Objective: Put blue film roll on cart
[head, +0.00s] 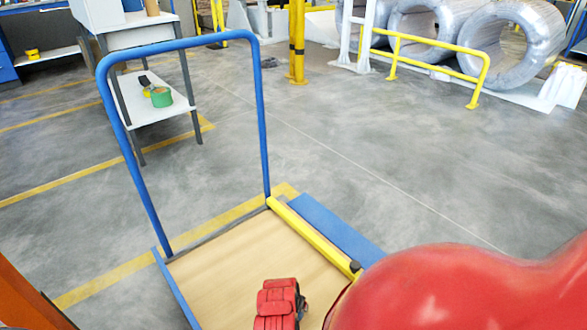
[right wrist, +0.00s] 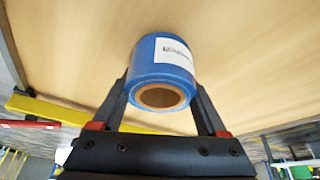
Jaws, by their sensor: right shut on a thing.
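The blue film roll (right wrist: 163,60), with a white label and a brown cardboard core, is between the two fingers of my right gripper (right wrist: 162,88) in the right wrist view. The gripper is shut on it. The cart's wooden bed (right wrist: 255,45) fills the view behind the roll; I cannot tell whether they touch. In the head view the cart bed (head: 225,275) has a tall blue handle (head: 263,120). My red arm covers the lower right there, and the roll and right gripper do not show. My left gripper is not in view.
A red bag-like item (head: 276,303) lies on the cart's near part. A yellow bar (head: 310,235) runs along the cart's right side, with a blue strip (head: 325,228) beyond. A shelf unit (head: 150,100) stands behind the handle. The floor to the right is clear.

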